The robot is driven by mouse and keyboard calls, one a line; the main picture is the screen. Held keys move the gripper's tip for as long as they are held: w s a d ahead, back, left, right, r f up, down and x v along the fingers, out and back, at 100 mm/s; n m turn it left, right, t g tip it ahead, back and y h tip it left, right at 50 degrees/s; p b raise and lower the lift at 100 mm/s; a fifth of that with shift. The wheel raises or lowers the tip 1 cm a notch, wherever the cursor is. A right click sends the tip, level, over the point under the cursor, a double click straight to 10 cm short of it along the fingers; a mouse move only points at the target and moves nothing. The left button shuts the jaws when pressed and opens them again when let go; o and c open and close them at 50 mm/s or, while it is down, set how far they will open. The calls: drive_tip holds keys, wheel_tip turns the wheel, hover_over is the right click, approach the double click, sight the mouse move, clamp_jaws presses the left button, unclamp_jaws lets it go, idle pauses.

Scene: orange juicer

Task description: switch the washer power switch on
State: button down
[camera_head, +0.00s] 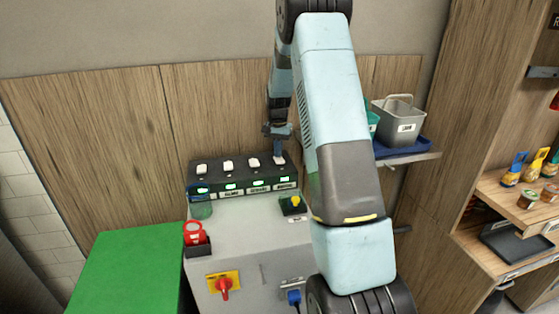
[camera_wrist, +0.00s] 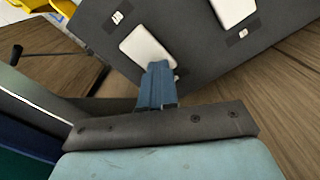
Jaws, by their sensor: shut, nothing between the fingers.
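A dark switch panel (camera_head: 240,174) stands at the back of the grey machine top, with a row of several white switches. A green light shows below each switch, and the small labels are too blurred to read. My gripper (camera_head: 280,147) is shut and points down at the rightmost switch (camera_head: 279,160). In the wrist view, the shut blue fingertips (camera_wrist: 158,68) overlap the lower edge of a white switch (camera_wrist: 146,45); I cannot tell if they touch it. A neighbouring white switch (camera_wrist: 233,9) is clear of the fingers.
A green surface (camera_head: 125,270) lies left. A grey bin (camera_head: 398,119) stands on a shelf to the right.

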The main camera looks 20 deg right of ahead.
drive_tip(key=shift+r, duration=3.45)
drive_tip(key=s+a+r+n+t, duration=0.1)
drive_tip(key=s+a+r+n, duration=0.1)
drive_tip(key=s+a+r, duration=0.5)
drive_tip(key=s+a+r+n+t, duration=0.2)
drive_tip(key=s+a+r, duration=0.1)
drive_tip(key=s+r, duration=0.65)
drive_tip(key=s+a+n+t, duration=0.1)
drive_tip(key=s+a+n, duration=0.1)
drive_tip(key=s, duration=1)
drive_tip(key=s+a+n+t, duration=0.1)
drive_tip(key=s+a+n, duration=0.1)
drive_tip(key=s, duration=0.9)
drive_tip(key=shift+s+a+r+t, duration=0.3)
drive_tip(key=shift+s+a, duration=0.1)
drive_tip(key=shift+a, duration=0.5)
